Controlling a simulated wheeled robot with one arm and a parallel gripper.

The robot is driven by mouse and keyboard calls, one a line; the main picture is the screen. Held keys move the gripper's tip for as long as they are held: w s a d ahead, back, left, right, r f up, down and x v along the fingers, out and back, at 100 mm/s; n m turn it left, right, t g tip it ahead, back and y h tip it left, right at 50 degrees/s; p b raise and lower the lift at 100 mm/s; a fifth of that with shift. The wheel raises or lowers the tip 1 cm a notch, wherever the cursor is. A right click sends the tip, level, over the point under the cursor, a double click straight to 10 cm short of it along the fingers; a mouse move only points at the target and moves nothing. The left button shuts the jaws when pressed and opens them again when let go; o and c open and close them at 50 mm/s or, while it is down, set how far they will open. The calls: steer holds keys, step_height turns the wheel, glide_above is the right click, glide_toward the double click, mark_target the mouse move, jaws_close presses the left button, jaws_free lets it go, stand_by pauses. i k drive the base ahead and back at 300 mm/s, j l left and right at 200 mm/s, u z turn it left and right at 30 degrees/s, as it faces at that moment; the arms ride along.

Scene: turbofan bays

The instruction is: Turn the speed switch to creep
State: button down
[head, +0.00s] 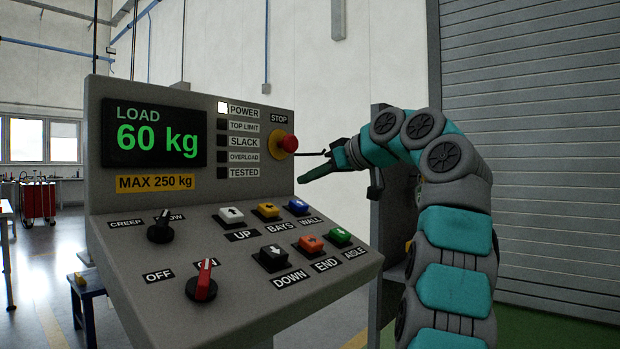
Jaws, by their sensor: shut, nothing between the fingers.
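The speed switch (160,231) is a black rotary knob on the left of the console's sloped panel, between the CREEP label (125,223) on its left and a partly hidden label ending in "OW" (175,217) on its right. Its pointer is tilted up and right, toward the "OW" label. My gripper (303,178) is shut and empty, in the air at the console's right edge, well to the right of the switch and apart from it.
A red OFF/ON switch (203,284) sits below the speed switch and points to ON. Several coloured push buttons, such as the white UP button (231,216), lie to its right. A red STOP button (287,143) projects near my gripper. The display (154,134) reads 60 kg.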

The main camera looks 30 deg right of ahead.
mark_target(160, 232)
steer(key=k+j+z, duration=0.1)
steer(key=z, duration=0.4)
steer(key=k+z, duration=0.3)
steer(key=z, duration=0.2)
